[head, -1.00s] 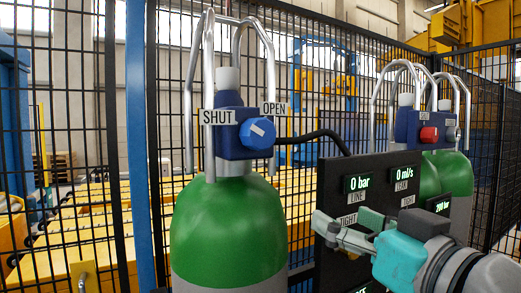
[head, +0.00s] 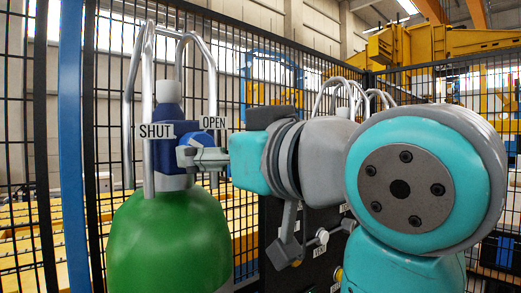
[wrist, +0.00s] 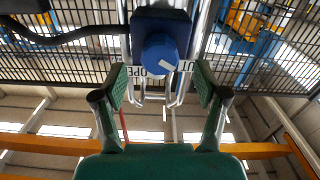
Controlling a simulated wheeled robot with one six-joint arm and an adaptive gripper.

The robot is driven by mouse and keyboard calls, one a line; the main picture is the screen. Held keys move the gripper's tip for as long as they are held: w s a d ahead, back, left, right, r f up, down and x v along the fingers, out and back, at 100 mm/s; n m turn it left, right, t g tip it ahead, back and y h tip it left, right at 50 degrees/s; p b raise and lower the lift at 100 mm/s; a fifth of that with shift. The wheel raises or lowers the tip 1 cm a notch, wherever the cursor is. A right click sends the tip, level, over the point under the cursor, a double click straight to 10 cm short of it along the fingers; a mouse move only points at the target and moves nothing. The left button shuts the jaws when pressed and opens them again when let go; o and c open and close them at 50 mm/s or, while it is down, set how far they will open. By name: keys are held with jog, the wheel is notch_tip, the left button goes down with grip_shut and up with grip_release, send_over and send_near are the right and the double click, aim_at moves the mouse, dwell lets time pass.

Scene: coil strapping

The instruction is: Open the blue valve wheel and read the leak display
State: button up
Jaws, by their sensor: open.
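The blue valve wheel (head: 207,150) is on the blue valve block of the front green cylinder, between the SHUT (head: 157,131) and OPEN (head: 213,123) labels. My gripper (head: 190,157) is in front of it and hides part of it. In the wrist view the wheel (wrist: 160,56) is centred just beyond my open, empty fingers (wrist: 162,88), one on each side, with no clear contact. Its white mark slants toward the SHUT label, which is upside down there. The leak display is hidden behind my arm.
The green cylinder (head: 168,240) has a metal guard frame (head: 128,110) around its valve. A black panel (head: 272,220) stands to the right, mostly covered by my arm. Wire fencing (head: 340,80) runs behind.

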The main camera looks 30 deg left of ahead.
jog(key=shift+x, duration=2.3)
jog(key=c, duration=1.2)
jog(key=shift+o, duration=0.2)
